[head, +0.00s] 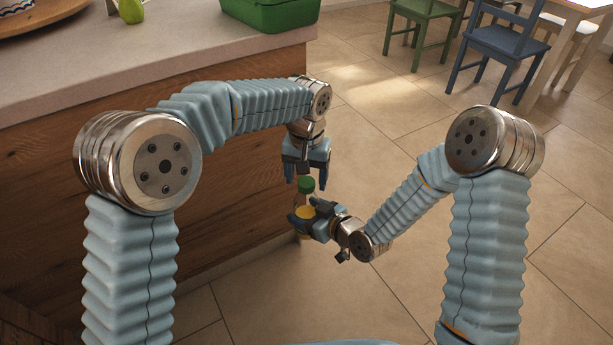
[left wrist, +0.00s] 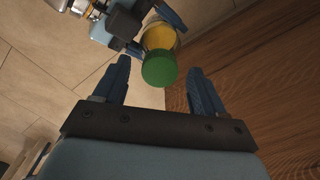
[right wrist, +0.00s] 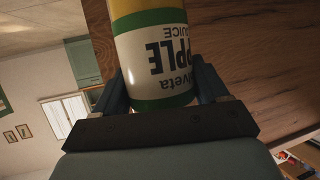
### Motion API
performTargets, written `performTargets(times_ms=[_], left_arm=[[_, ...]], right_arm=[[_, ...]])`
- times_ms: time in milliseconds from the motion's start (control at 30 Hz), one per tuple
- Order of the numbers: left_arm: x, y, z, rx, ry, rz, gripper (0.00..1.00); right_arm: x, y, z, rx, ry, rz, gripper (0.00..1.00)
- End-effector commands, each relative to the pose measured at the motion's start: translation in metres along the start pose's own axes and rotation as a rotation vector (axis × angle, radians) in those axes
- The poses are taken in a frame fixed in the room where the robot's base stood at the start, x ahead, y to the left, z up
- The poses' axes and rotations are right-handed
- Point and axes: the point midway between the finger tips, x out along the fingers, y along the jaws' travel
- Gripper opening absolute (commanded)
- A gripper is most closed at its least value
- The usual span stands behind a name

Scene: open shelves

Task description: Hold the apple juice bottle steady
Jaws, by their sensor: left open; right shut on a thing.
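The apple juice bottle (head: 305,211) has a green cap (head: 306,184) and a yellow body. In the right wrist view its label (right wrist: 157,58) reads "APPLE JUICE", upside down. My right gripper (head: 312,219) is shut around the bottle's body and holds it in the air beside the counter. My left gripper (head: 306,177) is open just above, pointing down at the cap. In the left wrist view the cap (left wrist: 160,69) shows just beyond and between the open fingers, with the right gripper (left wrist: 158,30) behind it. Part of the bottle is hidden by the right fingers.
The wooden counter (head: 220,170) stands close on the left of the bottle. A green crate (head: 272,14) and a pear (head: 131,11) are on its top. Green and blue chairs (head: 497,45) stand at the back right. The tiled floor (head: 400,120) between is clear.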

Motion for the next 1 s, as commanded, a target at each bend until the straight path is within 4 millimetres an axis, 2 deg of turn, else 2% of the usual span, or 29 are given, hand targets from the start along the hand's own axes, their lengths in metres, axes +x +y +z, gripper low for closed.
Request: performTargets(times_ms=[167,400,533,700,1000], left_arm=[[-0.028,0.001,-0.001,0.000,0.005,0.002,0.70],[-0.079,0.001,-0.001,0.001,0.005,0.003,0.70],[-0.100,0.001,-0.001,0.001,0.004,0.002,0.70],[-0.114,0.000,0.000,0.000,0.001,0.001,0.70],[-0.116,0.000,0.000,0.000,0.001,0.001,0.70]], right_arm=[[0.000,0.000,-0.002,-0.001,0.003,0.000,0.00],[0.000,0.000,-0.001,-0.001,0.003,0.000,0.00],[0.000,0.000,-0.001,-0.001,0.003,0.000,0.00],[0.000,0.000,-0.001,-0.001,0.003,0.000,0.00],[0.000,0.000,-0.001,-0.001,0.003,0.000,0.00]])
